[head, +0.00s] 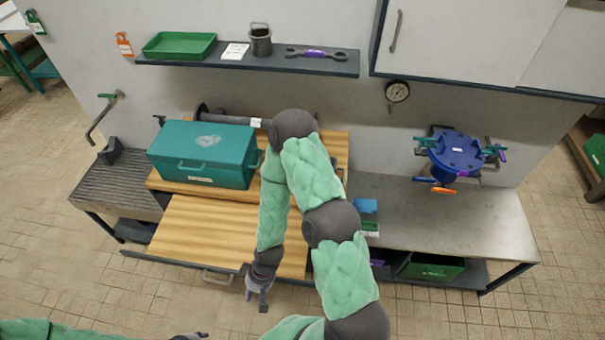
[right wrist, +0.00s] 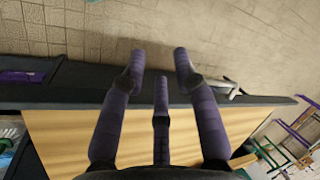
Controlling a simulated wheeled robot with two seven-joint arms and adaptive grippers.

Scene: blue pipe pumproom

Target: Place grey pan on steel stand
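I cannot make out a grey pan or a separate steel stand in either view. A bare steel-topped bench (head: 455,212) stands at the right in the head view. My right gripper (head: 258,292) hangs at the front edge of the wooden pull-out surface (head: 215,235), right of its metal handle (head: 217,277). In the right wrist view its purple fingers (right wrist: 160,65) are spread with nothing between them, over the dark front edge; part of the handle (right wrist: 222,87) shows behind one finger. My left gripper (head: 190,337) is mostly cut off at the bottom.
A teal toolbox (head: 205,153) sits on the wooden top. A ribbed grey board (head: 120,190) lies left.

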